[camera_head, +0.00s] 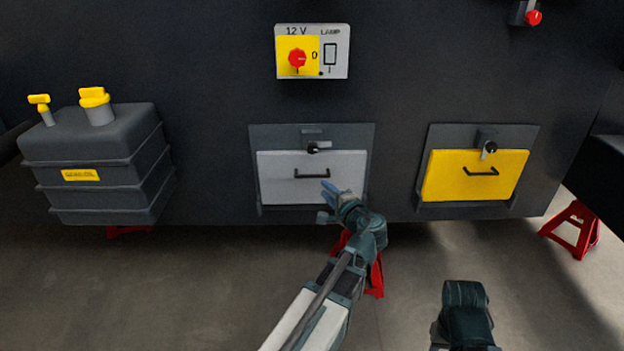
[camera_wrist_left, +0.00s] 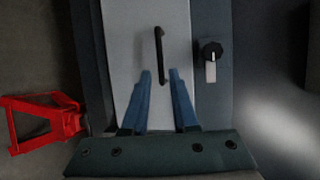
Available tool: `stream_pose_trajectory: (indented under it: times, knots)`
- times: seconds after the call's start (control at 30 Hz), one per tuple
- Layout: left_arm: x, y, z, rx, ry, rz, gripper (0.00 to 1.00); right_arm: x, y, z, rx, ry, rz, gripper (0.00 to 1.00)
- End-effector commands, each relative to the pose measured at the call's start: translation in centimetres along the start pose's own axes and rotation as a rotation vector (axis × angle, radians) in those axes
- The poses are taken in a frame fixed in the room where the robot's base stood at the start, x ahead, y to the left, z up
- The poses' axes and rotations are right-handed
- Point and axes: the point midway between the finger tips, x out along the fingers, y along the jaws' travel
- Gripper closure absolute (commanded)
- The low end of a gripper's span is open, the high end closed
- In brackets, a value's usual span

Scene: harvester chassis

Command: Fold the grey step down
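The grey step (camera_head: 280,180) stands upright, folded against its dark frame on the chassis. It has a black bar handle (camera_head: 312,175). Above its top edge is a latch with a black knob (camera_head: 313,148); its light tab lies sideways, clear of the panel, also seen in the left wrist view (camera_wrist_left: 210,72). My left gripper (camera_head: 328,188) is in front of the step, just below and right of the handle. In the left wrist view its blue fingers (camera_wrist_left: 160,74) are apart, with the handle's near end (camera_wrist_left: 162,78) appearing between them; contact cannot be told. The right gripper's fingers do not show.
A yellow step (camera_head: 440,175) with its own latch (camera_head: 489,149) is folded up to the right. A grey tank (camera_head: 100,150) is at left, a switch panel (camera_head: 340,70) above. Red stands (camera_head: 575,230) are on the floor. Part of my right arm shows at lower right.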

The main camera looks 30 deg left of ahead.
Motion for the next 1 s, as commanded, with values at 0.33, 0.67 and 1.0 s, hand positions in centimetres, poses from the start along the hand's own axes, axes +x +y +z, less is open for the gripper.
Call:
stream_pose_trajectory:
  times: [0.33,0.67,1.0]
  knots:
    - [7.4,0.2,-0.1,-0.002,-0.003,0.002,0.73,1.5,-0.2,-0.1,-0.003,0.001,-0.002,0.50]
    - [10.8,0.1,-0.1,0.000,-0.001,0.001,0.73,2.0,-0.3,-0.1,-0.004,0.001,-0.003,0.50]
    - [11.2,0.1,0.0,0.000,0.000,0.001,0.73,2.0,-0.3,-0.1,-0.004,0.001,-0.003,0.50]
